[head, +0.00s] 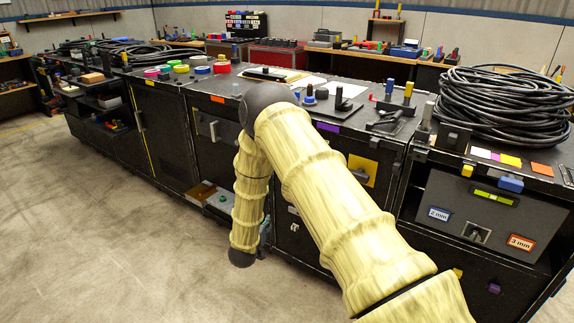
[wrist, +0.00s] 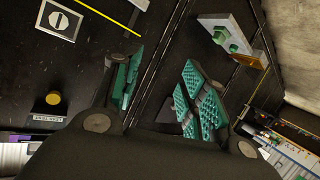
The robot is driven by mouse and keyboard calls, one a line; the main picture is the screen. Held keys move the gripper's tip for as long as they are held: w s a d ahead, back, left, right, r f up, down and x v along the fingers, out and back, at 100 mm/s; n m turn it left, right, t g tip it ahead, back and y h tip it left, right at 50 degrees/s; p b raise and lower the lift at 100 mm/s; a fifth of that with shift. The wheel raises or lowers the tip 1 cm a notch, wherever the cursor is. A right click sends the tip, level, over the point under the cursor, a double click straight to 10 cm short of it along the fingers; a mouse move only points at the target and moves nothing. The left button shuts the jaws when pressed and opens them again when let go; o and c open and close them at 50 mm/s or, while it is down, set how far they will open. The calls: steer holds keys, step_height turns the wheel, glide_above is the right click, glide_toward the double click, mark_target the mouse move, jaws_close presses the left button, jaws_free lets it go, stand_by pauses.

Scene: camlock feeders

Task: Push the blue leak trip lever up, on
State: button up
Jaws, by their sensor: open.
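I cannot make out the blue leak trip lever for certain in either view. A small blue upright post (head: 389,88) stands beside a yellow post on the bench top in the head view; I cannot tell whether it is that lever. My gripper (wrist: 158,82) is open and empty in the wrist view, its teal ribbed pads apart in front of a dark cabinet face. In the head view my arm hangs down before the cabinet fronts and hides most of the gripper and the panel behind it.
A pale plate with a green part (wrist: 228,33) juts out near the right finger. A yellow-brown knob (wrist: 53,98) with a small label and a light square plate with a round dial (wrist: 60,21) are at left. Black cable coils (head: 505,102) lie on the right bench. The floor (head: 110,235) is clear.

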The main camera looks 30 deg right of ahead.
steer(key=w+d+r+m+g+h+b, duration=0.1)
steer(key=w+d+r+m+g+h, duration=0.1)
steer(key=w+d+r+m+h, duration=0.45)
steer(key=w+d+r+m+g+h+b, duration=0.1)
steer(key=w+d+r+g, duration=0.2)
steer(key=r, duration=0.6)
steer(key=shift+n+t+y, duration=0.25)
steer(key=shift+t, duration=0.45)
steer(key=x, duration=1.1)
steer(key=shift+d+r, duration=0.15)
steer(key=shift+d, duration=0.3)
jaws_close()
